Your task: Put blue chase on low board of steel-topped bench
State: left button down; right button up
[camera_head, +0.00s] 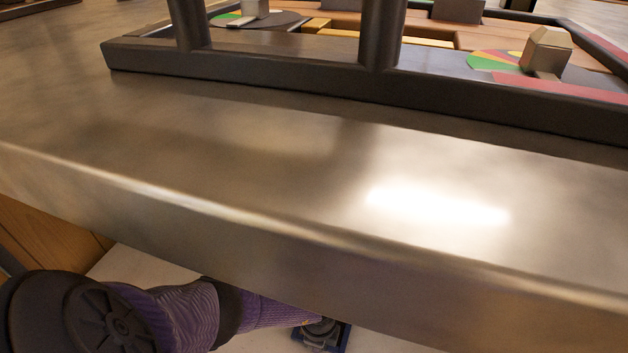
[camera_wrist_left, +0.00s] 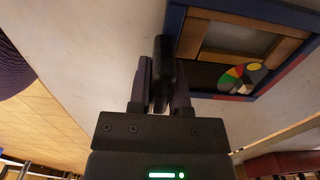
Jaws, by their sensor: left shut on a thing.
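The blue chase (camera_wrist_left: 176,22) is a blue rectangular frame with wooden blocks and a coloured disc inside, at the upper right of the left wrist view. Only a small blue piece of it (camera_head: 344,338) shows in the head view, below the bench edge. My left gripper (camera_wrist_left: 158,75) is shut on a dark upright part at the chase's near side. The steel-topped bench (camera_head: 250,140) fills the head view. Its pale low board (camera_wrist_left: 90,40) lies under the chase; I cannot tell whether they touch. My right gripper is not in view.
A dark-framed chase (camera_head: 240,73) with two dark uprights stands on the steel top. The bench's thick front edge (camera_head: 200,215) overhangs my left arm and hides much of the low board. The board left of the chase looks clear.

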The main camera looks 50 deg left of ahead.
pick_arm(q)
jog(key=shift+f, duration=0.2)
jog(key=c, duration=0.6)
grip_release()
jog(key=shift+o, duration=0.2)
